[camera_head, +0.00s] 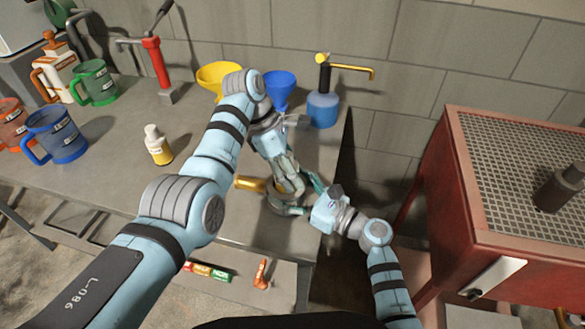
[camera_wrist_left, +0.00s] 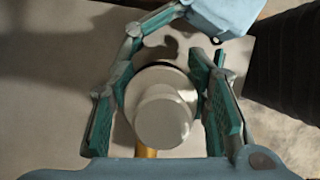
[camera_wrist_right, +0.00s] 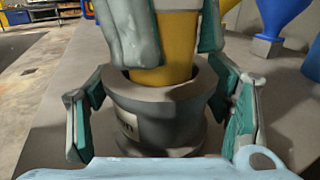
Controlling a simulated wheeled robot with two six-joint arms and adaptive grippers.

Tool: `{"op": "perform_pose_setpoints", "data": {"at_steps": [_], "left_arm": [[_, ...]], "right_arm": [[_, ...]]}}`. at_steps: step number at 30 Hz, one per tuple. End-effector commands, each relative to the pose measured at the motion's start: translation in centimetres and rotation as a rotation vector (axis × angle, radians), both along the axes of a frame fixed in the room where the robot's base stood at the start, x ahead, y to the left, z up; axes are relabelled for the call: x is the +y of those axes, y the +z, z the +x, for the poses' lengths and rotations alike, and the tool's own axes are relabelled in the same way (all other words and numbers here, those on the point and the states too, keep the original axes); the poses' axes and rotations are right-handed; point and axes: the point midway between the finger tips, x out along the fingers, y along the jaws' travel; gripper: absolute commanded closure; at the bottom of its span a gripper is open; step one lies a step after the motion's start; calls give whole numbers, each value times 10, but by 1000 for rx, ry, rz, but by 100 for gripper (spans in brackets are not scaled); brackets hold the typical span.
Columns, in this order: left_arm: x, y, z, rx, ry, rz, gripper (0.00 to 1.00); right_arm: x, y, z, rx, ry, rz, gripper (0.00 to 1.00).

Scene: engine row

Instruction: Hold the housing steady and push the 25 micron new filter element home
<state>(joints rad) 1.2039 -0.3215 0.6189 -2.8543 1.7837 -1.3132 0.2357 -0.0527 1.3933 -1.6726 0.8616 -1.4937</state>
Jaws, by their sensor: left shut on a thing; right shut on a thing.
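The grey housing (camera_wrist_right: 150,112) stands on the bench near its front right corner; it has a pale label. My right gripper (camera_head: 300,198) is shut on it, one finger on each side. The yellow filter element (camera_wrist_right: 165,55) is upright, its lower part inside the housing's open top. My left gripper (camera_head: 288,180) comes from above and is shut on the element. In the left wrist view the element's pale round end (camera_wrist_left: 160,118) shows between the fingers. The element's lower end is hidden inside the housing. Its micron marking cannot be read.
A brass-coloured cylinder (camera_head: 249,184) lies left of the housing. A yellow bottle (camera_head: 157,146), mugs, funnels and a blue pump bottle (camera_head: 322,106) stand on the bench (camera_head: 110,190). A red cabinet (camera_head: 448,210) with a mesh top is to the right.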

Motion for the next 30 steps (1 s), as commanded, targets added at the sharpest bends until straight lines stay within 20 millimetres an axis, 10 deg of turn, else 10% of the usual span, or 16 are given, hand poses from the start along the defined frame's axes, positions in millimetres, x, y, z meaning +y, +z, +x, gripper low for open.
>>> {"op": "perform_pose_setpoints", "data": {"at_steps": [7,8,12,23,30], "left_arm": [[0,-7,0,2,-1,0,90],[0,-6,0,1,0,0,52],[0,-7,0,1,1,1,33],[2,-2,1,-1,0,0,33],[22,47,5,-4,2,1,33]], "right_arm": [[0,0,0,0,0,0,75],[0,0,0,-1,0,1,75],[0,0,0,-1,0,1,75],[0,0,0,-1,0,1,75],[0,0,0,-1,0,1,75]]}}
